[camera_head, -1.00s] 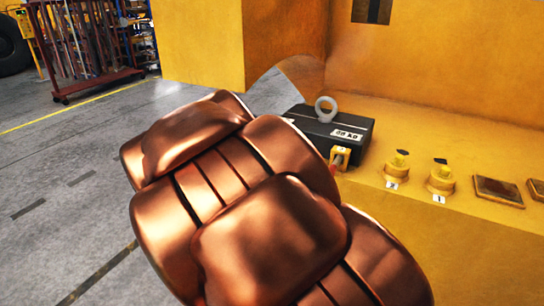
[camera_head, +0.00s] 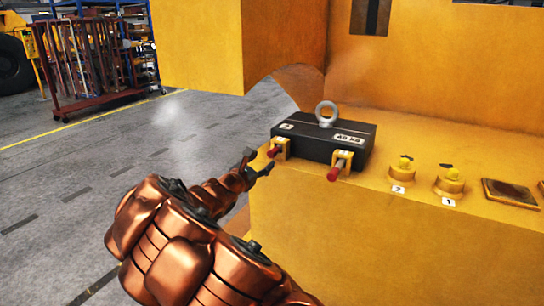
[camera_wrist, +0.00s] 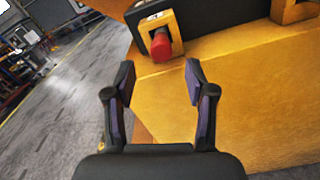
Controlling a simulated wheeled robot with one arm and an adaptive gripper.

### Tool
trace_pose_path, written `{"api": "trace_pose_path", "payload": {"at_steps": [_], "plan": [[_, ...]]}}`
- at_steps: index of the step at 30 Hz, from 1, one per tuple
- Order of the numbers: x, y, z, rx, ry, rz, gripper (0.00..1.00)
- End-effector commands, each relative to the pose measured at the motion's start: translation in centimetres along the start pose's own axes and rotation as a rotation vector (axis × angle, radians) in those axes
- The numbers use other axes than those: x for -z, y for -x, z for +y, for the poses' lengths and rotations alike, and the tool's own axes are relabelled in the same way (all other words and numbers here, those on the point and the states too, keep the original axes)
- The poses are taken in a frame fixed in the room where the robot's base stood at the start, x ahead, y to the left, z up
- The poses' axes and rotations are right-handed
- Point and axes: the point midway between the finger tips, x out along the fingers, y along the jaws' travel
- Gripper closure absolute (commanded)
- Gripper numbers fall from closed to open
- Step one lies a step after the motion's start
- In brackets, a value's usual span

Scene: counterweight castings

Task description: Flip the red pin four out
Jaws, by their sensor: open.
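A black casting (camera_head: 318,148) marked in kg, with a grey lifting ring (camera_head: 327,114), sits on a yellow ledge. Two red-ended pins stick out of yellow brackets at its front: a left pin (camera_head: 273,152) and a right pin (camera_head: 336,171). The bracket labels are too small to read, so I cannot tell which is four. My gripper (camera_head: 259,164) is just left of the left pin. In the wrist view my gripper (camera_wrist: 159,76) is open and empty, with a red pin (camera_wrist: 161,47) in its bracket (camera_wrist: 155,28) ahead, between and beyond the fingertips.
Two yellow round fittings, labelled 7 (camera_head: 403,172) and 1 (camera_head: 450,183), stand on the ledge (camera_head: 360,205) to the right, beside a brown plate (camera_head: 511,192). A yellow block (camera_head: 200,45) is behind. A red rack (camera_head: 95,60) stands on the open grey floor at left.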

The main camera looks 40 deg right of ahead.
Motion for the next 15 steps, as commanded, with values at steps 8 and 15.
{"api": "trace_pose_path", "payload": {"at_steps": [8, 15], "plan": [[0.0, -3.5, -0.2, 0.006, -0.002, 0.003, 0.45], [-0.1, -6.2, -0.1, 0.004, -0.004, 0.001, 0.45]]}}
